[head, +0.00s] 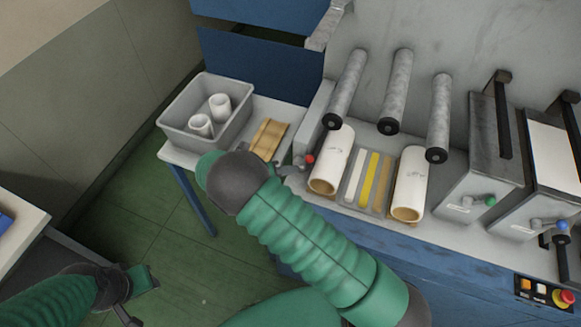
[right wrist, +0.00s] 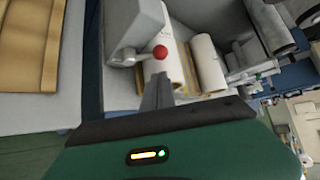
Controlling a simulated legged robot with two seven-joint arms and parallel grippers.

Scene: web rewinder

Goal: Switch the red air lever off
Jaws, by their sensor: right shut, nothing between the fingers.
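The red air lever's round red knob (head: 309,159) is at the left end of the machine bench, just left of a white roll. In the right wrist view the red knob (right wrist: 160,52) sits on a grey lever arm (right wrist: 125,56). My right gripper (head: 288,169) is just left of the knob, partly hidden behind my own arm. In the right wrist view its fingers (right wrist: 158,92) are shut and empty, with their tips just below the knob; I cannot tell whether they touch it. My left gripper (head: 140,298) is at the lower left, open and empty, away from the bench.
White rolls (head: 411,184) and colored strips (head: 369,180) lie right of the lever, under several grey rollers (head: 396,90). A green-knobbed lever (head: 490,201) and a blue-knobbed lever (head: 561,225) are farther right. A grey bin (head: 178,118) stands on the side table.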

